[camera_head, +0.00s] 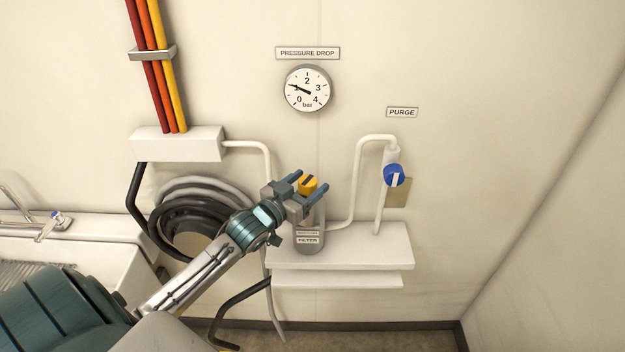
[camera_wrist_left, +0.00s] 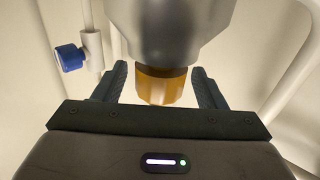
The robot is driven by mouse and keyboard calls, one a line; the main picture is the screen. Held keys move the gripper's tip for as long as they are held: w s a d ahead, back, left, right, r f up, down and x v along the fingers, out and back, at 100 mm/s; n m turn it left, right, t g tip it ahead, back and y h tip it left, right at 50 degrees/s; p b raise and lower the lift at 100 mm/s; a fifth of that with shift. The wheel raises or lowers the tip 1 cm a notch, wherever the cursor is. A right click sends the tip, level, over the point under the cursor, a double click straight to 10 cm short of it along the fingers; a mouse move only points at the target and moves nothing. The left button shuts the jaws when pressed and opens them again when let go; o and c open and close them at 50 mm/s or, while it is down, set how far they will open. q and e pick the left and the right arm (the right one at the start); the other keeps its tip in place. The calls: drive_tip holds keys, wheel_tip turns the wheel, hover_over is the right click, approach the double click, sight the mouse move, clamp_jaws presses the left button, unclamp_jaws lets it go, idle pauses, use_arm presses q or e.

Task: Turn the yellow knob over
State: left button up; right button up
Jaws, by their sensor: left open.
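The yellow knob (camera_head: 308,184) sits at the top of the grey filter housing (camera_head: 309,238), above its FILTER label. A dark mark runs across the knob in the head view. My left gripper (camera_head: 306,181) is open, with one finger on each side of the knob. In the left wrist view the knob (camera_wrist_left: 161,86) lies between the two spread fingers (camera_wrist_left: 162,88), with a gap showing on both sides. My right gripper is in neither view.
A blue purge knob (camera_head: 394,175) is on the pipe to the right. A pressure gauge (camera_head: 309,88) hangs above. A white shelf (camera_head: 345,246) is below the filter. Coiled hoses (camera_head: 185,222) hang left of my arm. The right wall is bare.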

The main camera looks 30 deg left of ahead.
use_arm(q)
drive_tip(key=shift+w+d, duration=0.15)
drive_tip(key=shift+w, duration=0.85)
drive_tip(key=c, duration=1)
